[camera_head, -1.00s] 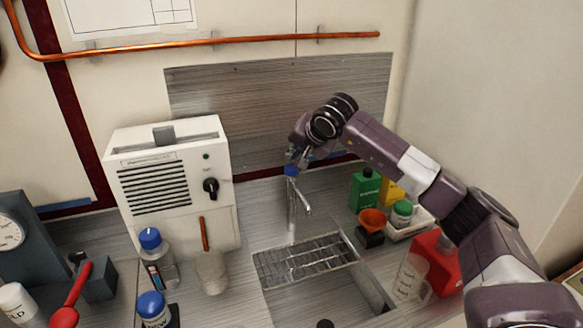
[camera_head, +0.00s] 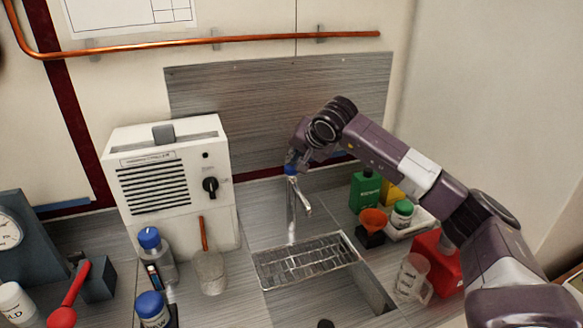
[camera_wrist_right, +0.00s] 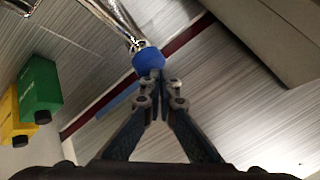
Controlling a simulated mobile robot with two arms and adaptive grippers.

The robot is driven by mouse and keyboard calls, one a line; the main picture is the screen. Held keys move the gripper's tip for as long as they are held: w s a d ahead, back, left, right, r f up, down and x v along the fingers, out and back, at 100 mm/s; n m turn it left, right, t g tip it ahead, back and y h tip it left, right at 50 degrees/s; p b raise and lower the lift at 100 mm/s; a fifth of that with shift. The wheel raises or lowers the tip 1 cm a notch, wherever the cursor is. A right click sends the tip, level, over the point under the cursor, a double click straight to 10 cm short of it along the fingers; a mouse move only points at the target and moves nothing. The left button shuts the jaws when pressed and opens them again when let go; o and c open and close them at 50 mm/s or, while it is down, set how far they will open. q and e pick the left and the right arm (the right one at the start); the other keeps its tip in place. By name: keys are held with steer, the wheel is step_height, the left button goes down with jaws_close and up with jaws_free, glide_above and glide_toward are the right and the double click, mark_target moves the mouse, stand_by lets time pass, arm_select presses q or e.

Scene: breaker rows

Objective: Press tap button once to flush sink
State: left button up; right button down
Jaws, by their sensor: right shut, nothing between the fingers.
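The metal tap (camera_head: 292,205) stands behind the sink (camera_head: 335,300), with its spout toward the basin. Its blue button (camera_head: 291,169) is on top and shows large in the right wrist view (camera_wrist_right: 148,62). My right gripper (camera_head: 292,160) is shut and empty, with its fingertips at the button. In the right wrist view the closed fingertips (camera_wrist_right: 158,78) overlap the button's lower edge; whether they press it I cannot tell. No water shows at the spout. My left gripper is not in view.
A metal rack (camera_head: 305,262) spans part of the sink. A green bottle (camera_head: 365,188), an orange funnel (camera_head: 373,219) and a red container (camera_head: 437,262) stand right of it, under my arm. A white machine (camera_head: 170,185) and blue-capped bottles stand left.

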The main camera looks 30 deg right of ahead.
mark_target(293, 167)
steer(key=shift+s+f+b, duration=0.1)
steer(key=shift+f+b, duration=0.5)
steer(key=shift+f, duration=0.35)
stand_by(0.4)
stand_by(0.3)
steer(key=shift+r+p, duration=1.05)
steer(key=shift+r, duration=0.35)
step_height(293, 167, up, 5)
steer(key=p, duration=0.4)
steer(key=shift+r, duration=0.15)
